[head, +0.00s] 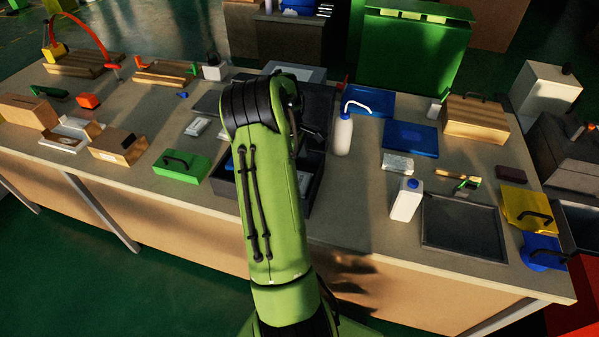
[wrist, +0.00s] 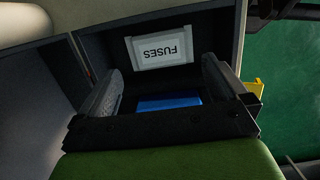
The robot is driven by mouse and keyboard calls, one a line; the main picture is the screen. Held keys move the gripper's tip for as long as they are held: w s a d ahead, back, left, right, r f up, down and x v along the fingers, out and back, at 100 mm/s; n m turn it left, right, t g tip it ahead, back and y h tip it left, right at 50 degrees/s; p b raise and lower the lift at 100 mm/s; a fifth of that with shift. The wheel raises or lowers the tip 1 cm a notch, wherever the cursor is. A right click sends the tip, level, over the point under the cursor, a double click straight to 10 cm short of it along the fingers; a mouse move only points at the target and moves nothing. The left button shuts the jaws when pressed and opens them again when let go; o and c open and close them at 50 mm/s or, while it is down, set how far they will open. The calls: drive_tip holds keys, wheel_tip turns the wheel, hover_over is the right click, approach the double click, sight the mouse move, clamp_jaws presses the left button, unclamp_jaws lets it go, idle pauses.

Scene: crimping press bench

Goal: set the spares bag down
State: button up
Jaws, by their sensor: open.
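In the wrist view my gripper (wrist: 162,85) is open, its two dark fingers apart. A flat blue thing (wrist: 169,103) shows between the fingers; I cannot tell whether it touches them. Just past the fingertips, a pale packet or label marked FUSES (wrist: 161,48) appears upside down inside a dark compartment. In the head view my arm hides the gripper and much of the dark open case (head: 312,180) on the bench. A whitish packet (head: 398,163) lies on the bench to the right. No thing is clearly marked as the spares bag.
A white squeeze bottle (head: 343,134) stands just right of the case, and a white jug (head: 406,199) stands beside a dark tray (head: 462,228). A green box (head: 182,166) sits left of the case. Bare bench (head: 345,215) shows at the front, right of my arm.

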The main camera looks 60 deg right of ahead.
drive_tip(key=r, duration=0.3)
drive_tip(key=w+r, duration=0.1)
drive_tip(key=r, duration=0.1)
drive_tip(key=shift+a+r+p, duration=0.1)
drive_tip(key=shift+r+p, duration=0.05)
drive_tip(key=shift+p, duration=0.25)
drive_tip(key=w+a+r+t, duration=0.1)
drive_tip(key=w+a+r, duration=0.1)
drive_tip(key=a+r, duration=0.45)
drive_tip(key=w+a+r+m+t, duration=0.1)
drive_tip(key=w+a+r+t, duration=0.15)
drive_tip(key=a, duration=0.65)
drive_tip(key=w+a+r+t, duration=0.1)
drive_tip(key=w+a+r, duration=0.2)
drive_tip(key=a+r, duration=0.3)
drive_tip(key=s+a+t, duration=0.1)
drive_tip(key=s+a, duration=0.5)
drive_tip(key=a, duration=0.3)
drive_tip(key=s+a+t, duration=0.2)
drive_tip(key=s+a, duration=0.4)
drive_tip(key=a, duration=0.4)
drive_tip(key=shift+s+a+f+m, duration=0.2)
drive_tip(key=shift+f+m, duration=0.1)
drive_tip(key=shift+m, duration=0.1)
